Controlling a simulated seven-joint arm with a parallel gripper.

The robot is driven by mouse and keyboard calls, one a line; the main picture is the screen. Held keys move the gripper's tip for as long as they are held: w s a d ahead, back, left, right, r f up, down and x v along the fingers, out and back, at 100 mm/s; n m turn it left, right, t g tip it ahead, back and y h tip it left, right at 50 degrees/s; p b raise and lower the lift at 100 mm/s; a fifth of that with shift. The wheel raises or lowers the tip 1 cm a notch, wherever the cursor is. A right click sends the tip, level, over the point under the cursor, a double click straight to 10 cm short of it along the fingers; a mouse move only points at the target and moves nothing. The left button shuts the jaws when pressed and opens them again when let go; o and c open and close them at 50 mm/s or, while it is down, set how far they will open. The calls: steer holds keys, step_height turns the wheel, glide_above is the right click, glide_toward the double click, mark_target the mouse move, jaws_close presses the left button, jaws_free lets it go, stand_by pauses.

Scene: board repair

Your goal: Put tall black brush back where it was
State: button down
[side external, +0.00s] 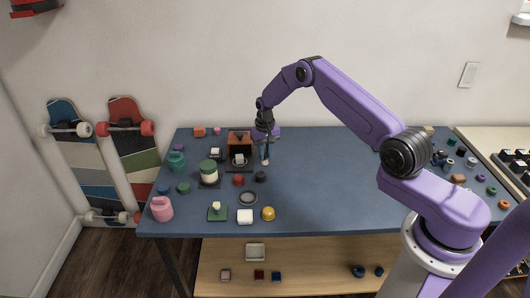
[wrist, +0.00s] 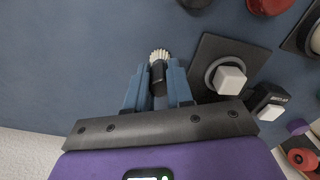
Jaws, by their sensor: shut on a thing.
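The black brush (wrist: 159,76) with a tuft of pale bristles is between the two blue fingers of my gripper (wrist: 159,88) in the wrist view. The fingers are shut on it, and its bristles point away from the palm. In the side view my gripper (side external: 265,152) is over the back middle of the blue table, right of a brown box (side external: 239,142). The brush is too small and covered there to make out well. I cannot tell whether it touches the table.
Jars, blocks and rings crowd the table's left part. The blue table (side external: 325,185) is clear in its middle and right of my gripper.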

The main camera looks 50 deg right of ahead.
steer(key=shift+f, duration=0.1)
steer(key=c, duration=1)
jaws_free()
step_height(320, 180, up, 12)
steer(key=shift+r, duration=0.2)
